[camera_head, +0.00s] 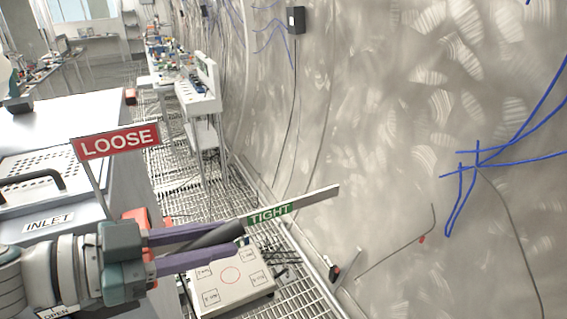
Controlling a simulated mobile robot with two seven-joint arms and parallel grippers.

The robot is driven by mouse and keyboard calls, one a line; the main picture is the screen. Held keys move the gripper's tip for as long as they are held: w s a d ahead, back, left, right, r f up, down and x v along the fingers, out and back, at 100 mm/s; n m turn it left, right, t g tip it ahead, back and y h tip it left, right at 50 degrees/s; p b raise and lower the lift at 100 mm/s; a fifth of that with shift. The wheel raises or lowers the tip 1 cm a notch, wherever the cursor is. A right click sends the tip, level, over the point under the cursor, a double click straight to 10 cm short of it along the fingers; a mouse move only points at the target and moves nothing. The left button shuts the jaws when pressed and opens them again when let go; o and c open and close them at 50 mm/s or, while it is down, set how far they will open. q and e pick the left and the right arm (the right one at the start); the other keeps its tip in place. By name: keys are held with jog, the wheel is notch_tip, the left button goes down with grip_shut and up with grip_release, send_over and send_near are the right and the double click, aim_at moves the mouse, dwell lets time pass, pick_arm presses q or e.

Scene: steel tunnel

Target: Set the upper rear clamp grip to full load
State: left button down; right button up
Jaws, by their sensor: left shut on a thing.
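My left gripper (238,239) comes in from the lower left, with its two purple fingers pointing right. It is shut on a dark grey bar-like grip (222,234), which lies nearly level between the fingers, tilted a little up to the right. A green TIGHT label (270,214) sits on a pale flat strip (318,199) just beyond the fingertips. A red LOOSE sign (117,142) stands to the upper left, above the gripper. The grip's inner part is hidden by the fingers. My right gripper is not in view.
A grey cabinet top carries an INLET label (48,222) and a dark handle (38,177) at left. Grated floor (300,285) runs beside the curved steel wall (390,130). White benches (198,98) stand farther back.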

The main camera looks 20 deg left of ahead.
pick_arm(q)
jog(key=p, duration=0.1)
jog(key=g+y+p, duration=0.1)
jog(key=p, duration=0.1)
jog(key=shift+w+d+f, duration=0.1)
jog(key=shift+w+f, duration=0.05)
jog(key=shift+f, duration=0.25)
jog(key=shift+f+g+y+p, duration=0.4)
jog(key=shift+f+g+p, duration=0.15)
jog(key=shift+p, duration=0.35)
jog(key=shift+f, duration=0.35)
jog(key=c, duration=0.6)
grip_release()
